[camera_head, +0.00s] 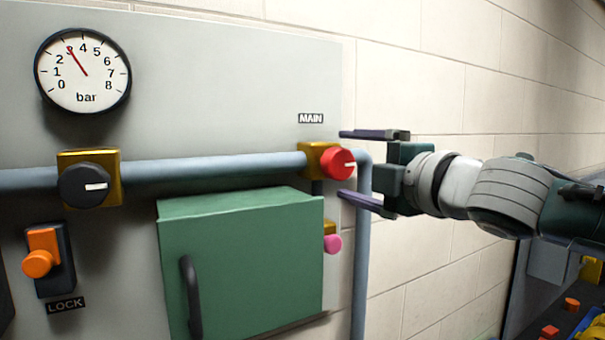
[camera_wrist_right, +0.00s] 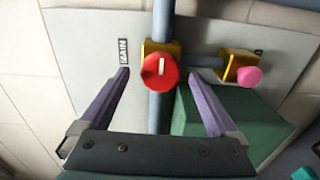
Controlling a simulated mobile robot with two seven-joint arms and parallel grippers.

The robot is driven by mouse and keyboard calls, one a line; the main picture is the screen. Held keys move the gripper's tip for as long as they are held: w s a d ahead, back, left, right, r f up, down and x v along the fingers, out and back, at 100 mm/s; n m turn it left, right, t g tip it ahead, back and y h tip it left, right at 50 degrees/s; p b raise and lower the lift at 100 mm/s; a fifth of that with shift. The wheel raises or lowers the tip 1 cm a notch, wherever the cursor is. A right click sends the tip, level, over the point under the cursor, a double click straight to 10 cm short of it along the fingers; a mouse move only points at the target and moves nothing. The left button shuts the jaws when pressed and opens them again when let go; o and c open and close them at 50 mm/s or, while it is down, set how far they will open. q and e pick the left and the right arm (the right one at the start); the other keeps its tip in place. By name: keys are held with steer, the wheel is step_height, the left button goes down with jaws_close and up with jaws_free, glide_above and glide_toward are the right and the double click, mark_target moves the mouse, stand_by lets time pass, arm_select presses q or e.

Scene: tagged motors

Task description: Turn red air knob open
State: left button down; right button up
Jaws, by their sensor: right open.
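The red air knob (camera_head: 338,163) sits on a brass valve block (camera_head: 318,160) on the blue pipe, below the MAIN label (camera_head: 311,118). Its white mark lies about level in the head view, along the pipe. In the right wrist view the red knob (camera_wrist_right: 161,73) shows ahead, between the two fingers. My right gripper (camera_head: 345,165) is open, its fingers above and below the knob in the head view. The fingers look apart from the knob; the exact depth gap is hard to tell. My left gripper is not in view.
A green box (camera_head: 240,262) with a dark handle stands out below the pipe. A pink knob (camera_head: 332,243) sits close under the red one. A black knob (camera_head: 86,186), an orange lock lever (camera_head: 40,262) and a pressure gauge (camera_head: 83,70) are at left.

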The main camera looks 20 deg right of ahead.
steer(key=b+v, duration=0.5)
steer(key=v, duration=0.4)
steer(key=s+a+f+m+g+h, duration=0.1)
steer(key=s+f+m+g+h, duration=0.15)
steer(key=s+f+m, duration=0.55)
steer(key=s+a+f+m+g+h, duration=0.1)
steer(key=s+a+f+m+g, duration=0.2)
steer(key=f, duration=0.9)
steer(key=s+f+m+g, duration=0.3)
steer(key=s+f+g, duration=0.1)
steer(key=s, duration=0.4)
steer(key=s+f+m+g, duration=0.4)
steer(key=s+f, duration=0.1)
steer(key=s, duration=0.4)
steer(key=shift+a+m, duration=0.3)
steer(key=shift+f+g, duration=0.15)
steer(key=shift+g, duration=0.1)
